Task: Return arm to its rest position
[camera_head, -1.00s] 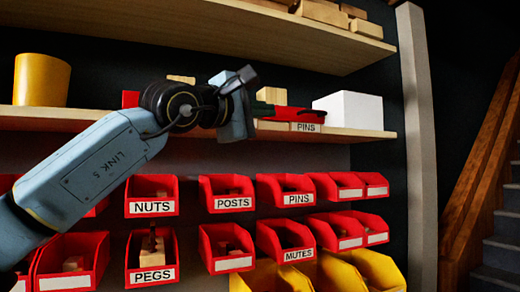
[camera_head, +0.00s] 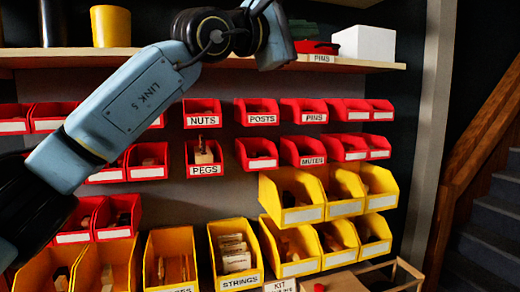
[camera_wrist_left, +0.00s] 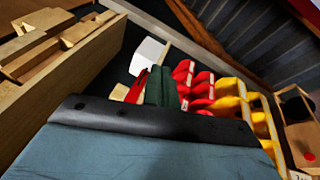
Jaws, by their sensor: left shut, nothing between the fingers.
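My left arm (camera_head: 140,92) comes in from the left and reaches up across the shelf edge. Its blue-grey end with the left gripper (camera_head: 277,40) is at the top of the head view, in front of the upper shelf, partly cut off by the frame. The left gripper is shut and holds nothing. The fingertips are hard to make out. In the left wrist view, a blue-grey part of my own arm with a black edge fills the bottom. My right gripper is not in view.
Below are rows of red bins (camera_head: 203,113) and yellow bins (camera_head: 235,255). A wooden tray (camera_head: 405,272) is at bottom right.

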